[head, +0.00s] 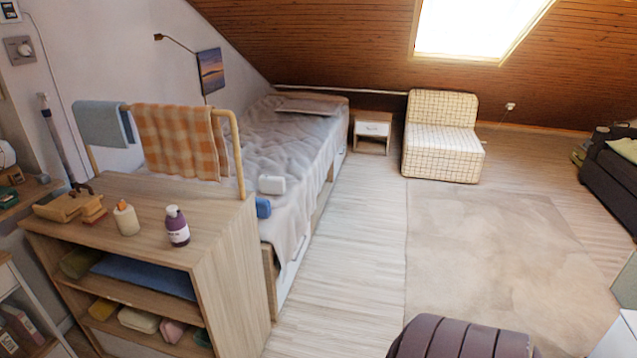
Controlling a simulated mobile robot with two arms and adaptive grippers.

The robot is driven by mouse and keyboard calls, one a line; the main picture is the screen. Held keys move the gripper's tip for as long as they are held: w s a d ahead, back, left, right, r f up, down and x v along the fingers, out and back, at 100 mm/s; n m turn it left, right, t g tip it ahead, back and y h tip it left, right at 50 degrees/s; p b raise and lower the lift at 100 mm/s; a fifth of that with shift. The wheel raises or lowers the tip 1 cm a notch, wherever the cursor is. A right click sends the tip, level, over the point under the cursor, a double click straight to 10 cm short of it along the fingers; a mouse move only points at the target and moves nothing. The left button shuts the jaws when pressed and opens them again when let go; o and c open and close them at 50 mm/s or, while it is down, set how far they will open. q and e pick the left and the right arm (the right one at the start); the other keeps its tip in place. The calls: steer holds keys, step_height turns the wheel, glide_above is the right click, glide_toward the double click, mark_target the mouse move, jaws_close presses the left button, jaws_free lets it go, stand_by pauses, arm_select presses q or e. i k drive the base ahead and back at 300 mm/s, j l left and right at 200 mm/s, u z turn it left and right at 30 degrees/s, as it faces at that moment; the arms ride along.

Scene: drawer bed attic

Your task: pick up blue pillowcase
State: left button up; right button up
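A flat, folded blue cloth (145,276), which looks like the blue pillowcase, lies on the upper shelf inside the wooden shelf unit (228,270) at the front left. The unit's top board is above it, and its back part is in shadow. A smaller blue item (263,207) lies on the near right edge of the bed; I cannot tell what it is. A grey-blue cloth (100,124) hangs on the rail above the unit. Neither of my grippers shows in the head view.
A bottle (177,226), a candle-like jar (126,219) and a wooden box (68,205) stand on the unit. The bed (300,150) extends behind it. A dark ribbed seat (462,340) is at the bottom. Floor right of the unit is clear (370,240).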

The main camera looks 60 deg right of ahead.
mark_target(264, 209)
steer(key=z, duration=1.45)
steer(key=i, duration=0.2)
steer(key=l+u, duration=0.05)
